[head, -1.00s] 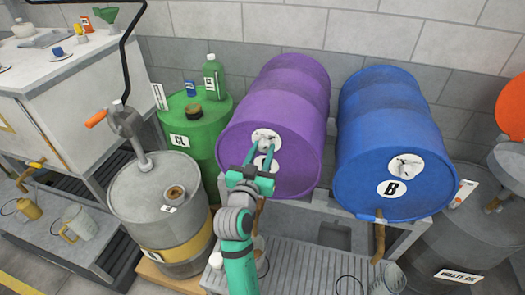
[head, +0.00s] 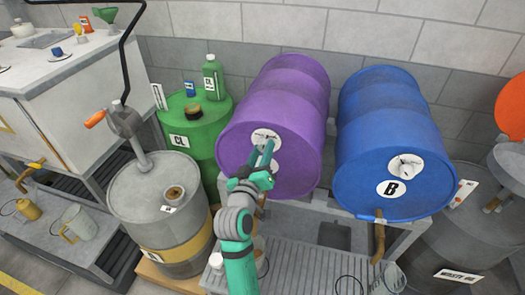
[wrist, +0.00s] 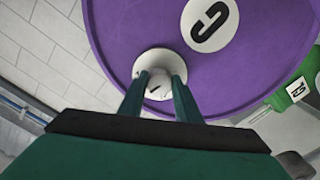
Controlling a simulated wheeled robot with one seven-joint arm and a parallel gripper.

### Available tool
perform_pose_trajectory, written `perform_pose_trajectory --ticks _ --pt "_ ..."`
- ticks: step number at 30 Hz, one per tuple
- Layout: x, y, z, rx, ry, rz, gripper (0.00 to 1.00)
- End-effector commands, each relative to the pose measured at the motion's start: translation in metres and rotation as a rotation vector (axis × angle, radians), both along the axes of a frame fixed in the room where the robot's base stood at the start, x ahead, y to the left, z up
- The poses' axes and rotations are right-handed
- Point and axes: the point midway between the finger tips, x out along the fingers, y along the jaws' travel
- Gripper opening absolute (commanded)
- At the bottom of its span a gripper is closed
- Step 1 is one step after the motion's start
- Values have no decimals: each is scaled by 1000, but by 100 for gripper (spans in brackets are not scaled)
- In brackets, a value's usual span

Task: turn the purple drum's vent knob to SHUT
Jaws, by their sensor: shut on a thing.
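The purple drum (head: 292,88) lies on its side on the rack, its round end facing me. The wrist view shows the drum's end (wrist: 130,25) close up, with a white label (wrist: 209,22) bearing a black letter. The vent knob (wrist: 158,84) sits on a round white plate (wrist: 147,57) on that end. My gripper (wrist: 158,82) is shut on the knob, one finger on each side. In the head view my gripper (head: 264,146) reaches up to the plate (head: 266,135) and partly covers it. The knob's markings are too small or hidden to read.
A blue drum (head: 385,130) marked B lies to the right. A green drum (head: 190,130) with bottles on top stands to the left. A grey drum with a crank pump (head: 160,205) stands at front left. A grated tray (head: 310,262) lies below.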

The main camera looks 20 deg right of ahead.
Motion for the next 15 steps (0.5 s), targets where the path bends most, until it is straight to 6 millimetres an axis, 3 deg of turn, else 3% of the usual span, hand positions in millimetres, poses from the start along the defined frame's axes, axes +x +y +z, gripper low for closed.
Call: perform_pose_trajectory --ticks 15 --pt "-1 -1 0 -404 276 0 8"
